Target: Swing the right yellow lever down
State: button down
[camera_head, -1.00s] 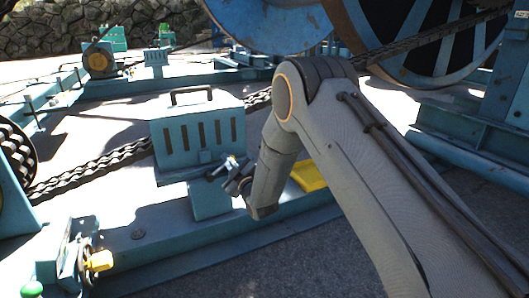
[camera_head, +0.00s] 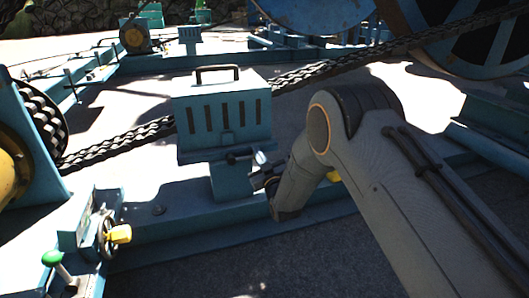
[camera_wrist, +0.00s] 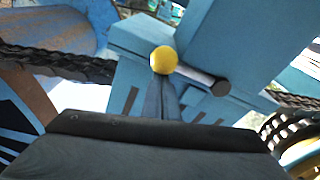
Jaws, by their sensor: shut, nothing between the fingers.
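In the wrist view a yellow ball knob (camera_wrist: 163,60) sits just beyond the tips of my gripper (camera_wrist: 165,82). A grey rod with a dark end (camera_wrist: 219,87) runs right from beside the knob, across the face of a blue slotted box (camera_wrist: 145,35). The fingers are together with nothing between them; I cannot tell whether they touch the knob. In the head view my gripper (camera_head: 259,176) is at the lower right of the same blue box (camera_head: 224,112), by a short bar with a dark end (camera_head: 231,159). The yellow knob cannot be made out there.
A heavy chain (camera_head: 120,143) runs behind the box towards large reels at upper right. A yellow-handled wheel (camera_head: 118,234) and a green-knobbed lever (camera_head: 52,258) stand at lower left. A yellow patch (camera_head: 333,176) shows partly behind my arm. Grey ground in front is clear.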

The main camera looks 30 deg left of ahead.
jog(key=shift+d+f, duration=0.1)
jog(key=shift+f, duration=0.2)
notch_tip(320, 180, up, 5)
jog(key=a+p, duration=0.1)
jog(key=p, duration=0.2)
jog(key=p+v, duration=0.2)
jog(key=v, duration=0.8)
jog(key=shift+a+f, duration=0.2)
jog(key=shift+f, duration=0.1)
jog(key=shift+s, duration=0.1)
